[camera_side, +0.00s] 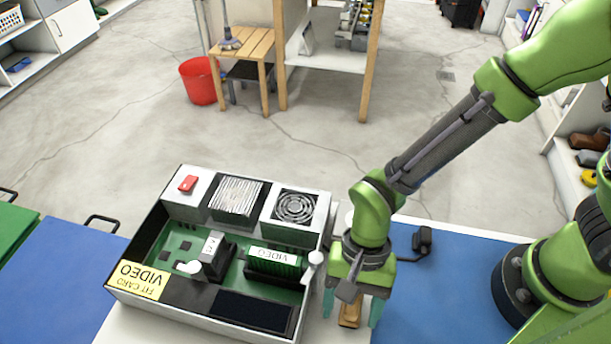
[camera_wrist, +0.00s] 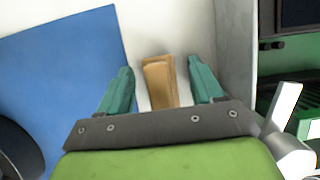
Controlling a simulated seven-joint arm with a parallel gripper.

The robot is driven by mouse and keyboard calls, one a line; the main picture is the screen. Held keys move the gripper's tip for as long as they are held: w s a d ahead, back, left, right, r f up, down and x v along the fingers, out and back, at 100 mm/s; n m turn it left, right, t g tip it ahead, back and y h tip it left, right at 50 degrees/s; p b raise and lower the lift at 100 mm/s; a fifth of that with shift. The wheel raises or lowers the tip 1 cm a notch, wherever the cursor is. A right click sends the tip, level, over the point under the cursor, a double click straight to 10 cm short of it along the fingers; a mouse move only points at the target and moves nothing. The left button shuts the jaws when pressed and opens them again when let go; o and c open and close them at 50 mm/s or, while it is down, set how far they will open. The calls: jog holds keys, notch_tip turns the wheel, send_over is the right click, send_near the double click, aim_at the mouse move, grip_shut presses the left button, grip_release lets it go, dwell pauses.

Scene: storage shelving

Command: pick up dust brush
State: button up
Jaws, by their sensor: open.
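The dust brush, as far as I can tell, is the tan wooden piece (camera_side: 349,313) on the white surface just right of the open computer case. Only a wooden part shows and I cannot make out bristles. My gripper (camera_side: 352,306) points down over it, with its teal fingers open on either side. In the wrist view the wooden piece (camera_wrist: 160,85) stands between the two spread fingers of my gripper (camera_wrist: 160,70). A gap shows on each side of it. Its near end is hidden behind the gripper's dark bar.
The computer case (camera_side: 205,323) with green boards stands close to the left of my gripper. Its wall (camera_wrist: 234,55) shows right of the fingers in the wrist view. A blue mat (camera_side: 450,262) lies to the right, with a small black device (camera_side: 422,240) by it.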

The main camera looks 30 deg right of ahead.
jog(key=c, duration=1.1)
jog(key=shift+r, duration=0.1)
jog(key=shift+c, duration=0.2)
notch_tip(320, 180, up, 10)
jog(key=shift+f, duration=0.1)
